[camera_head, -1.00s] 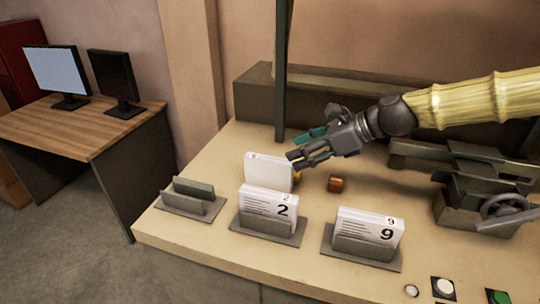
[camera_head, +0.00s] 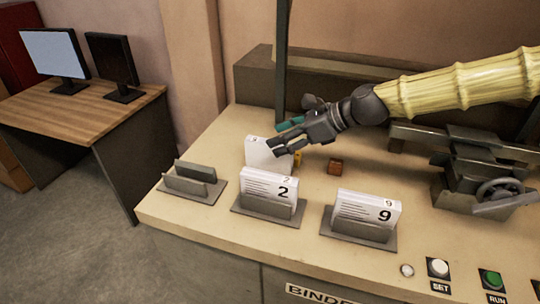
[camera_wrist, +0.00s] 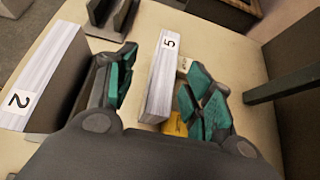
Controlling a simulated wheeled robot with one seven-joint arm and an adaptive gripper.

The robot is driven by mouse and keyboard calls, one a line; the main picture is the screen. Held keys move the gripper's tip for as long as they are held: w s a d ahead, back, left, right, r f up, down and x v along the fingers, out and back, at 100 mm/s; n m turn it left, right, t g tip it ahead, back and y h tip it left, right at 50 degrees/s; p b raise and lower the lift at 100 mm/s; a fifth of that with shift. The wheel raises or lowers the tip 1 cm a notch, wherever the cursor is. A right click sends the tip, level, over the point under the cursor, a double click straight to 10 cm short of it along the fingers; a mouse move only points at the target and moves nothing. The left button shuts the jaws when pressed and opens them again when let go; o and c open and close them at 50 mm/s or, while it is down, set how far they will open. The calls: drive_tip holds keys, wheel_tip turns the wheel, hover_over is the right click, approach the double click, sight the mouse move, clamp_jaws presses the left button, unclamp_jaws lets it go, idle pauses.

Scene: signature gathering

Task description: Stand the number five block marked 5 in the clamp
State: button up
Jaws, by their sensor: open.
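The number five block (camera_wrist: 160,92) is a pale stack of sheets with a "5" label at its top end in the wrist view. It stands on the table, and its white face shows in the head view (camera_head: 262,153). My gripper (camera_head: 284,140) is open and over the block, covering its right part there. In the wrist view its teal-padded fingers (camera_wrist: 160,78) are on either side of the block, with gaps visible. An empty two-walled grey holder (camera_head: 192,186) stands at the table's left; I cannot tell whether this is the clamp.
Grey holders carry the 2 block (camera_head: 268,187) and the 9 block (camera_head: 365,210) in front. A handwheel press (camera_head: 480,180) is at right, a dark post (camera_head: 282,60) behind.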

sight(269, 156)
drive_tip(key=shift+w+a+f, duration=0.45)
drive_tip(key=shift+f, duration=0.05)
drive_tip(key=shift+p+x, duration=0.7)
drive_tip(key=shift+x, duration=1.05)
drive_tip(key=shift+d, duration=0.1)
drive_tip(key=shift+w, duration=0.1)
clamp_jaws()
drive_tip(key=shift+r, duration=0.1)
